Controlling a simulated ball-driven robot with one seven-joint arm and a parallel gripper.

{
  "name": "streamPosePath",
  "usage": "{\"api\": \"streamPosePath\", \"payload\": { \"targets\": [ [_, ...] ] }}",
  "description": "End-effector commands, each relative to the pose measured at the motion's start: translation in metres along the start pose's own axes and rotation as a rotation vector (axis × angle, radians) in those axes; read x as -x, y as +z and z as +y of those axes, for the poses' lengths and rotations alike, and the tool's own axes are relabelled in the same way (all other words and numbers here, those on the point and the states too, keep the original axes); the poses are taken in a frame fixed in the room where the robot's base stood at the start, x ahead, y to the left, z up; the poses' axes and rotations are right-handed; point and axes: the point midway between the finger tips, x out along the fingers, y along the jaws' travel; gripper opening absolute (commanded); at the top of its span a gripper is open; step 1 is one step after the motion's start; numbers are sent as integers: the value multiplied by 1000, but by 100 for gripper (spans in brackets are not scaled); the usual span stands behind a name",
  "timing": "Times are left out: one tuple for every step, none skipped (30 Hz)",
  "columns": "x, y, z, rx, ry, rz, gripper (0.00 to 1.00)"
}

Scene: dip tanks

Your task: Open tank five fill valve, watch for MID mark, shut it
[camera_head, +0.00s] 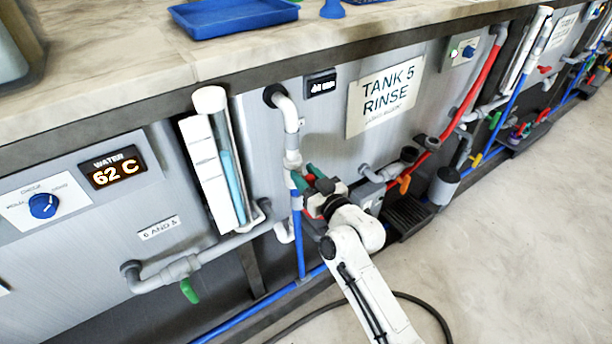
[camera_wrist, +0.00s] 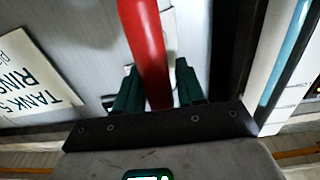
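The tank five panel bears the sign "TANK 5 RINSE" (camera_head: 386,95). A pale pipe (camera_head: 287,112) comes down its left part and meets a blue pipe (camera_head: 299,245). My gripper (camera_head: 305,177) is at this pipe, covering most of the valve. In the wrist view, a red lever (camera_wrist: 147,45) runs between its two green fingers (camera_wrist: 157,88). The fingers stand apart around it, with a narrow gap on the right. Left of the pipe is a sight tube (camera_head: 222,135) with a blue column (camera_head: 233,185) reaching roughly mid-height, beside a white scale card (camera_head: 205,165); its marks are unreadable.
A "WATER 62 C" display (camera_head: 113,168) and blue knob (camera_head: 42,206) are on the left panel. A green-handled drain valve (camera_head: 189,291) hangs low. Right are a red pipe (camera_head: 470,95) and an orange handle (camera_head: 405,184). Open floor (camera_head: 520,240) lies right; a dark hose (camera_head: 420,300) crosses it.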

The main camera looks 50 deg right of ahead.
Motion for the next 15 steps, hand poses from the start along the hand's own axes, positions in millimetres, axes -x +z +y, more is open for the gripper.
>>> {"api": "streamPosePath", "payload": {
  "targets": [
    [0,0,0,0,0,0,34],
    [0,0,0,0,0,0,31],
    [0,0,0,0,0,0,27],
    [0,0,0,0,0,0,24],
    [0,0,0,0,0,0,21],
    [0,0,0,0,0,0,17],
    [0,0,0,0,0,0,14],
    [0,0,0,0,0,0,12],
    [0,0,0,0,0,0,8],
    [0,0,0,0,0,0,5],
    [0,0,0,0,0,0,2],
    [0,0,0,0,0,0,0],
    [0,0,0,0,0,0,0],
    [0,0,0,-1,0,0,0],
    [0,0,0,-2,0,0,0]
  ]
}}
